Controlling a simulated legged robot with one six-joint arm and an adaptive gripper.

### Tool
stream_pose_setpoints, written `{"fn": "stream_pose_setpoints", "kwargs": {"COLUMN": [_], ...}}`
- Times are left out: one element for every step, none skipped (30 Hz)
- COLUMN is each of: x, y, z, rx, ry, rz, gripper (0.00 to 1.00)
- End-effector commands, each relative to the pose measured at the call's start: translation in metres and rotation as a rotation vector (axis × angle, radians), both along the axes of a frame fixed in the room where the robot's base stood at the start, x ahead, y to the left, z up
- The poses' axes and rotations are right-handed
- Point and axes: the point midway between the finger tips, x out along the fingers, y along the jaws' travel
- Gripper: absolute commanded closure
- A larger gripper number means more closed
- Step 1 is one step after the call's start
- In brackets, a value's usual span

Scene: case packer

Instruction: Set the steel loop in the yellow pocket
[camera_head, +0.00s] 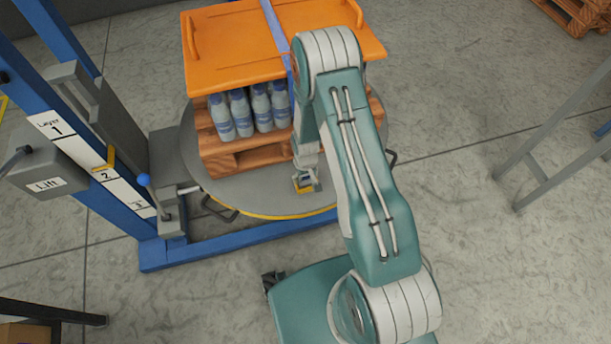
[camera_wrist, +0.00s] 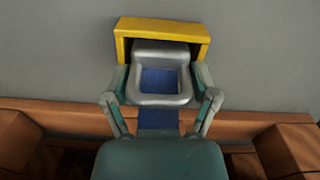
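The steel loop (camera_wrist: 160,99) is a grey squared ring with a blue strap (camera_wrist: 158,119) at its opening, seen in the wrist view. My gripper (camera_wrist: 160,80) has one finger against each side of the loop and looks shut on it. The yellow pocket (camera_wrist: 162,27) is a bracket just beyond, open toward me. The loop's far end is within the pocket's outline; how deep it sits, I cannot tell. In the head view, my gripper (camera_head: 305,180) is low by the pallet's front, at the small yellow pocket (camera_head: 303,188); the loop is too small to make out.
A wooden pallet (camera_head: 235,160) carries grey-blue bottles (camera_head: 241,112) under an orange board (camera_head: 222,50), with a blue strap over it. It stands on a round turntable (camera_head: 232,192). A blue lift frame (camera_head: 215,238) is at left. Floor at right is clear up to a grey frame.

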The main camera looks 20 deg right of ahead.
Motion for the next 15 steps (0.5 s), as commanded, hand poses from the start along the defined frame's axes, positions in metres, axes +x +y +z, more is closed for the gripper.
{"fn": "stream_pose_setpoints", "kwargs": {"x": [-0.0002, -0.0001, -0.0002, -0.0002, -0.0002, -0.0002, -0.0002, -0.0002, -0.0002, -0.0002, -0.0002, -0.0002, -0.0001, -0.0001, 0.0002], "y": [0.0001, 0.0001, 0.0001, 0.0001, 0.0001, 0.0001, 0.0001, 0.0001, 0.0001, 0.0001, 0.0001, 0.0001, 0.0001, 0.0001, 0.0], "z": [-0.0001, 0.0, 0.0, 0.0, 0.0, 0.0, 0.0, 0.0, 0.0001, 0.0001, 0.0001, 0.0002, 0.0005, 0.0013, 0.0032], "rx": [0.0, 0.0, 0.0, 0.0, 0.0, 0.0, 0.0, 0.0, 0.0, 0.0, 0.0, 0.0, 0.0, 0.0, 0.0], "ry": [0.0, 0.0, 0.0, 0.0, 0.0, 0.0, 0.001, 0.001, 0.001, 0.001, 0.0, 0.0, 0.0, 0.0, 0.0], "rz": [0.0, 0.0, 0.0, 0.0, 0.0, 0.0, 0.0, 0.0, 0.0, 0.0, 0.0, 0.0, 0.0, 0.0, 0.0], "gripper": [0.0, 0.0, 0.0, 0.0, 0.0, 0.0, 0.0, 0.0, 0.0, 0.0, 0.0, 0.0, 0.0, 0.0, 0.0]}}
